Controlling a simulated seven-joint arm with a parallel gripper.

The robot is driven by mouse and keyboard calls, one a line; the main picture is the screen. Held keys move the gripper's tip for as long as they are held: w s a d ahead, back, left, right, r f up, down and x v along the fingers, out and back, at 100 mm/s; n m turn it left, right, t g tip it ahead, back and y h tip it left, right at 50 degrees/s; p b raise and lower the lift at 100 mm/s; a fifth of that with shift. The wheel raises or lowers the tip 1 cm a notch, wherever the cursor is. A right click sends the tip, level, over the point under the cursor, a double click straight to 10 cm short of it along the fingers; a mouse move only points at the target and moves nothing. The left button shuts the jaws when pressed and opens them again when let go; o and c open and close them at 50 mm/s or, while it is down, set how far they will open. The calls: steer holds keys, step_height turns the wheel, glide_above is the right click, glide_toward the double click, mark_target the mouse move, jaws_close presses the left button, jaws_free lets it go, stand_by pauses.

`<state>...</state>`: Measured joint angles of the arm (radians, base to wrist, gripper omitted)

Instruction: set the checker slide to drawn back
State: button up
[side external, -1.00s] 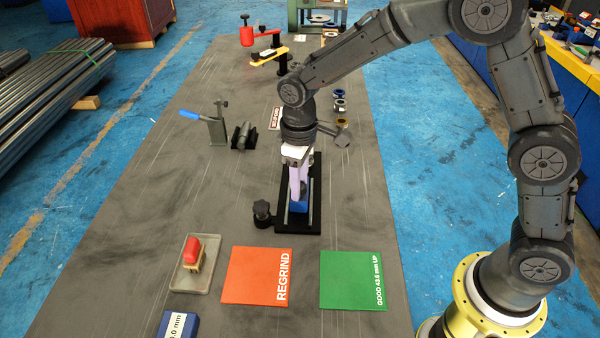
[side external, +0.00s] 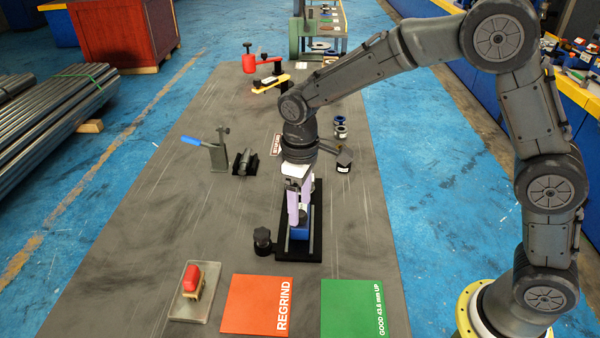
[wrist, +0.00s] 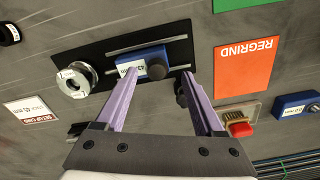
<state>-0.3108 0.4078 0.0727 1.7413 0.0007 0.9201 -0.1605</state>
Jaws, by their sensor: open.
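The checker's black base (side external: 285,255) lies on the bench with two pale rails. Its blue slide (side external: 301,234), with a white label, sits toward the near end, partly covered by my fingers. A metal ring-like part (wrist: 75,80) is at the base's other end. My gripper (side external: 300,218) is open above the slide.
A black clamp knob (side external: 262,238) stands beside the base's near left. An orange REGRIND mat (side external: 256,304) and a green mat (side external: 352,308) lie in front. A blue-handled clamp (side external: 215,150) stands farther left.

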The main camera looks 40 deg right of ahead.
step_height(320, 180, up, 12)
steer(key=shift+f, duration=0.25)
steer(key=s+d+r+m+t, duration=0.2)
steer(key=s+d+r+t, duration=0.1)
steer(key=s+d+r, duration=0.7)
steer(key=s+d+f+m+t, duration=0.1)
steer(key=s+f, duration=0.3)
steer(key=s, duration=0.3)
steer(key=s+d+f+m+t, duration=0.1)
steer(key=s+d+f+m, duration=0.1)
steer(key=s+f, duration=0.3)
steer(key=s, duration=0.2)
steer(key=shift+s+t, duration=0.3)
steer(key=shift+s, duration=0.1)
